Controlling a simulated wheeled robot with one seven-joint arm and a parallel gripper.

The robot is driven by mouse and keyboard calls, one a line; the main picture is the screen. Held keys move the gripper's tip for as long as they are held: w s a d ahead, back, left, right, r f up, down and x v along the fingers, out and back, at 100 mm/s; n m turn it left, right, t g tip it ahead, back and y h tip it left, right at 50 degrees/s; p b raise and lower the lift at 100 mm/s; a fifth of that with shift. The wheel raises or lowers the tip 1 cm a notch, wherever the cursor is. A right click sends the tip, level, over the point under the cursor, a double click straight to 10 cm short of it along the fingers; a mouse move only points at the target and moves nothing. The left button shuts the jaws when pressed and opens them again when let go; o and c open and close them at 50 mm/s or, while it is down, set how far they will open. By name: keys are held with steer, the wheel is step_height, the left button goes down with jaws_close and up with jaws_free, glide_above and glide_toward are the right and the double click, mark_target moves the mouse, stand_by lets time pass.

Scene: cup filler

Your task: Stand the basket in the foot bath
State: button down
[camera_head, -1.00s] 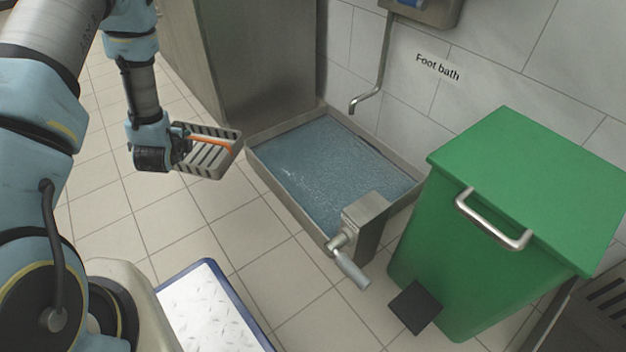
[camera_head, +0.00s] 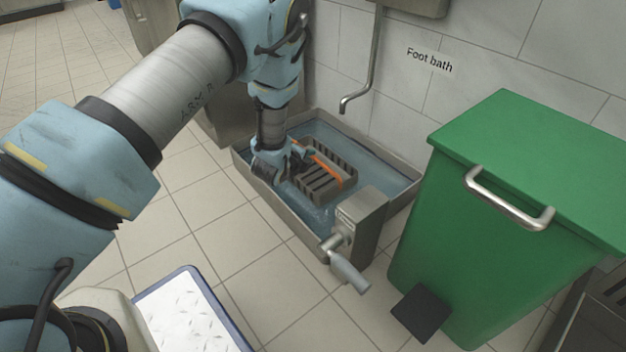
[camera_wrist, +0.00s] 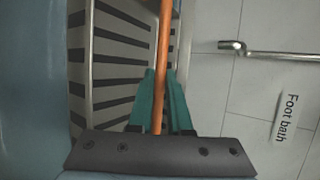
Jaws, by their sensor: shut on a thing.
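The basket (camera_head: 322,183) is a grey slotted tray with an orange handle (camera_head: 330,168). In the head view it is over the foot bath (camera_head: 399,196), a steel basin of blue water, inside the rim's outline. I cannot tell whether its bottom touches the basin floor. My gripper (camera_head: 294,160) is shut on the orange handle at the basket's left side. In the wrist view the green fingers of my gripper (camera_wrist: 161,100) close around the orange handle (camera_wrist: 163,60), with the basket's slotted wall (camera_wrist: 115,60) beside it on the left.
A steel box with a lever (camera_head: 357,222) stands at the basin's near right corner. A bent spout (camera_head: 362,88) hangs from the wall above the basin. A green pedal bin (camera_head: 490,210) stands close on the right. Tiled floor (camera_head: 235,235) is clear in front.

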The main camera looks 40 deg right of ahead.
mark_target(307, 175)
step_height(307, 175, down, 8)
steer(key=b, duration=0.3)
steer(key=shift+r+b, duration=0.1)
steer(key=shift+b, duration=0.3)
steer(key=shift+r, duration=0.1)
steer(key=c, duration=1.3)
jaws_free()
steer(key=o, duration=0.5)
steer(key=shift+c, duration=0.2)
steer(key=shift+a+r, duration=0.1)
steer(key=shift+a, duration=0.05)
steer(key=p+v, duration=0.5)
steer(key=v, duration=0.6)
steer(key=shift+s+a+r+p, duration=0.1)
steer(key=shift+s+a+p, duration=0.05)
steer(key=shift+a+p, duration=0.2)
